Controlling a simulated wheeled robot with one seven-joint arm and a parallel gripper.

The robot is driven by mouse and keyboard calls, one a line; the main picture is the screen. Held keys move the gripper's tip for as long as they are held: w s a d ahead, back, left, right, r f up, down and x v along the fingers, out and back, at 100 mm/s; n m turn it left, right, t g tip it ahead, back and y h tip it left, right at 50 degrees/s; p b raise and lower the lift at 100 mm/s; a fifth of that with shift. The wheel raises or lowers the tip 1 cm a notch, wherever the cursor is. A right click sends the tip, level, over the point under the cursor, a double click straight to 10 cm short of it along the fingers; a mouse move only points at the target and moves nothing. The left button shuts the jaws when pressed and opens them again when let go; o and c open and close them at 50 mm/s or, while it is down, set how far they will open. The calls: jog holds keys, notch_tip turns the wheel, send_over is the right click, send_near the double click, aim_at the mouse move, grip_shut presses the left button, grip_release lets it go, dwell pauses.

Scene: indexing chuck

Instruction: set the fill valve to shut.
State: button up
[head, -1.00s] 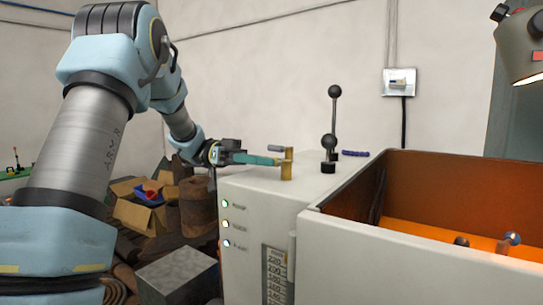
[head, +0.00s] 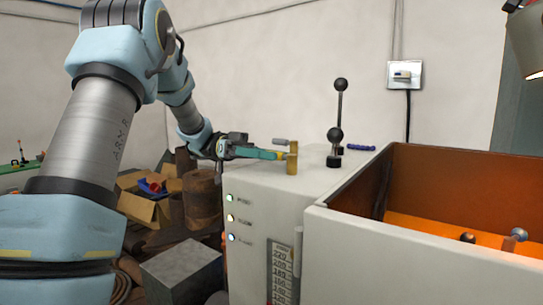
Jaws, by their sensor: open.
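On top of the white machine cabinet (head: 265,190) stands a brass fitting (head: 292,163), upright, near the left edge, with a short grey handle (head: 280,141) beside it. I cannot tell for sure that this is the fill valve. My gripper (head: 284,155) reaches in from the left with teal fingers, open, its tips at the brass fitting. Whether they touch it or stand around it is too small to tell. Behind to the right are a black lever with ball knobs (head: 338,115) and a dark blue ribbed handle (head: 361,148).
An open bin with an orange inside (head: 420,235) stands at the front right, with a few small knobs or balls in it. A lamp (head: 527,45) hangs at the upper right. Cardboard boxes (head: 143,205) and a grey block (head: 180,275) clutter the floor at left.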

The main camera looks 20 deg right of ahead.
jog(key=v, duration=1.1)
jog(key=shift+b, duration=0.35)
jog(key=shift+s, duration=0.15)
